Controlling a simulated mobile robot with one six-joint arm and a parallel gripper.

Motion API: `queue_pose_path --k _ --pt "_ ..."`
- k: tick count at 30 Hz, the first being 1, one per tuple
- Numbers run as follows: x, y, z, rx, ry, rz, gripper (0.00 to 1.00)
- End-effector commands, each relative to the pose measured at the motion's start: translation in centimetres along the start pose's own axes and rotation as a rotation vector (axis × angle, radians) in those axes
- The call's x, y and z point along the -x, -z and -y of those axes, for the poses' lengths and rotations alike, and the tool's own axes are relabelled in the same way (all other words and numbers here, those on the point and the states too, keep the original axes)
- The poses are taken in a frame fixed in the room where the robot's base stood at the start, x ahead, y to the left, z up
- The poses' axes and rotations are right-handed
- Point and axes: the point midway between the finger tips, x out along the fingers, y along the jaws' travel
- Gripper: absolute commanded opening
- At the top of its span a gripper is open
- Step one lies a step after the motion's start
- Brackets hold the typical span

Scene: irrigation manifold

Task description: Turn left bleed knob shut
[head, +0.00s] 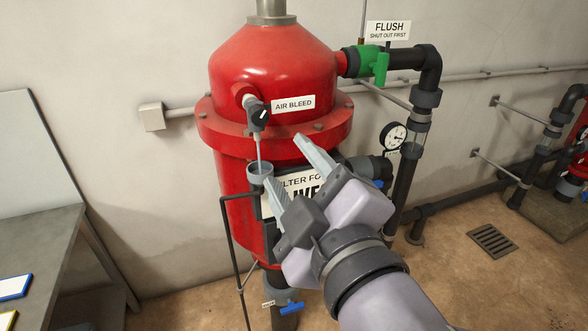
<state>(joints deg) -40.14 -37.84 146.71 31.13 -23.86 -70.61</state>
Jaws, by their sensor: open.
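The bleed knob (262,114) is a small dark knob with a pale mark, on the front of the red filter vessel (270,70), beside the "AIR BLEED" label (293,104). A thin pale stream (258,152) runs from below the knob into a small grey cup (260,171). My gripper (287,163) is open and empty, below and to the right of the knob in the picture. Its fingers point up and left and stand apart from the knob. The gripper hides part of the lower vessel and its "FILTER" sign (298,183).
A green-handled flush valve (378,64) and a gauge (394,136) are to the right. A thin dark drain pipe (233,240) runs below the cup. A grey table (50,245) is at left. Floor is clear around the drain grate (492,239).

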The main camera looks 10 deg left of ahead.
Motion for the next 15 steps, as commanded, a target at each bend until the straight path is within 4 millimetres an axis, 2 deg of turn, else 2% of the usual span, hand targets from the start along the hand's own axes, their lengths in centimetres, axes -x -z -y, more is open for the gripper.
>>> queue_pose_path --k 3,5,10,12,15 --pt "-0.4 0.0 -0.2 -0.130 -0.001 0.004 0.51" --pt "-1.0 -0.1 -0.3 -0.312 -0.004 0.007 0.51" --pt "-2.7 -0.3 -0.4 -0.898 -0.007 0.005 0.51" --pt "-3.2 -0.4 -0.3 -1.073 -0.005 0.003 0.51" --pt "-3.6 -0.4 -0.2 -1.218 -0.001 0.001 0.51"
